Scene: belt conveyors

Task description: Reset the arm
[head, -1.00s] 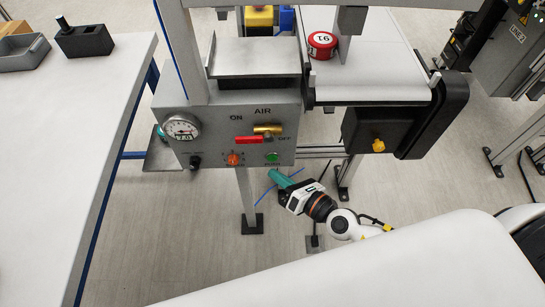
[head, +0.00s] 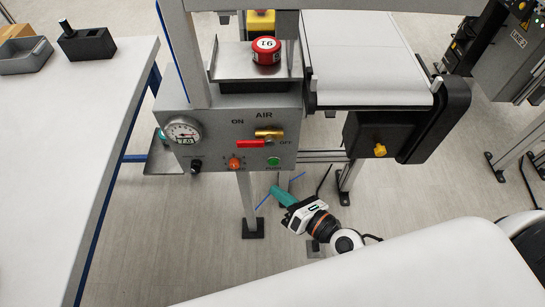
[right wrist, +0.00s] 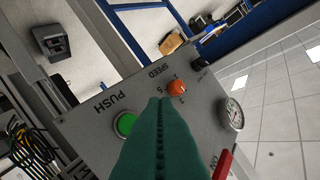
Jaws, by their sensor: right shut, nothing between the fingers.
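My right gripper (head: 278,190) has teal fingers and hangs in the air below the control panel (head: 215,152) in the head view. The fingers are closed together with nothing between them. In the right wrist view the shut fingers (right wrist: 160,105) point at the panel and cover part of it, beside the green PUSH button (right wrist: 126,124). I cannot tell from this view how far they are from it. My left gripper is not in view.
A red round piece (head: 266,52) lies on the metal plate (head: 230,72) above the panel. The conveyor belt (head: 360,60) to the right is bare. A white table (head: 70,150) with a grey tray (head: 25,58) is at left.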

